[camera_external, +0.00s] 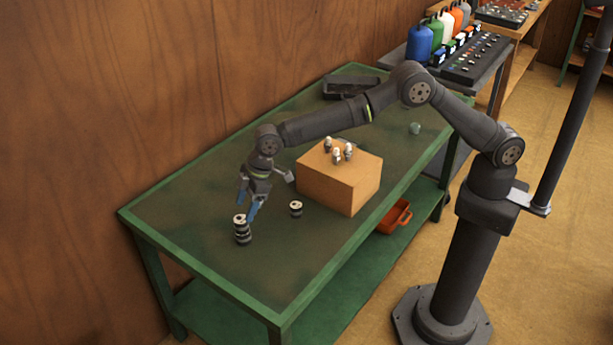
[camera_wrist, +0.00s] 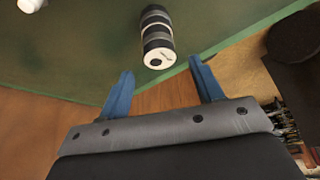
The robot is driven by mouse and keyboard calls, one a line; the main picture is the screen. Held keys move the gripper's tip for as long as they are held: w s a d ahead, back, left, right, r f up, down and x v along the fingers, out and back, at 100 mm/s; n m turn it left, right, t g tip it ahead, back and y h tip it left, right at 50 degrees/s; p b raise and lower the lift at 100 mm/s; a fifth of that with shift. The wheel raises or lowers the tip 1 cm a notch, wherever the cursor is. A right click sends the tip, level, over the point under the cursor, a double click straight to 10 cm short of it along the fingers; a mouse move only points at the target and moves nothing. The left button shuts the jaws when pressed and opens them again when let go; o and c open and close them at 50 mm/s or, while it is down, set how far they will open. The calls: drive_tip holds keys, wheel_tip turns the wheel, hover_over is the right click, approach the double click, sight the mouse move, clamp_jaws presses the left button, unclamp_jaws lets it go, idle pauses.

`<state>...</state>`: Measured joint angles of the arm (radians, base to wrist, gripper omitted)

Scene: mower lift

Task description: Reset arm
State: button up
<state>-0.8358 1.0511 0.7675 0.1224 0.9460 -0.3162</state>
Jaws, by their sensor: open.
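My gripper (camera_external: 250,202) points down over the left part of the green table (camera_external: 190,210), its two blue fingers apart. A stack of black-and-white cylinders (camera_external: 242,230) stands upright just below the fingertips. In the wrist view, the open fingers (camera_wrist: 163,88) have nothing between them, and the stack (camera_wrist: 157,38) lies just beyond their tips. I cannot tell whether a finger touches the stack. A single short black-and-white cylinder (camera_external: 296,208) sits on the table to the right of the stack.
A cardboard box (camera_external: 338,185) with several small white-and-dark pieces (camera_external: 340,153) on top stands right of my gripper. A dark tray (camera_external: 350,86) lies at the table's back. A small greenish object (camera_external: 415,128) is near the right end. The table's front left is clear.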

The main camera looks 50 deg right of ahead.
drive_tip(key=v, duration=0.6)
drive_tip(key=x, duration=1.1)
drive_tip(key=shift+f, duration=0.1)
drive_tip(key=shift+w+a, duration=0.1)
drive_tip(key=shift+a, duration=0.1)
wheel_tip(320, 180, up, 4)
drive_tip(key=shift+f, duration=0.2)
drive_tip(key=w+d+r, duration=0.4)
drive_tip(key=d+r, duration=0.3)
drive_tip(key=d, duration=0.4)
approach(240, 219)
drive_tip(key=s+d+f, duration=0.2)
drive_tip(key=s+f, duration=0.2)
drive_tip(key=s, duration=0.2)
drive_tip(key=s+a+f, duration=0.1)
drive_tip(key=a+f, duration=0.1)
drive_tip(key=s+a+f, duration=0.1)
drive_tip(key=a+f, duration=0.1)
drive_tip(key=a, duration=0.1)
drive_tip(key=s+a+f, duration=0.2)
drive_tip(key=a, duration=0.1)
drive_tip(key=shift+a, duration=0.2)
drive_tip(key=shift+s+a+f, duration=0.1)
drive_tip(key=shift+a+f, duration=0.15)
drive_tip(key=shift+f, duration=0.3)
drive_tip(key=shift+s+a+f, duration=0.15)
drive_tip(key=shift+a+f, duration=0.05)
drive_tip(key=shift+f, duration=1.15)
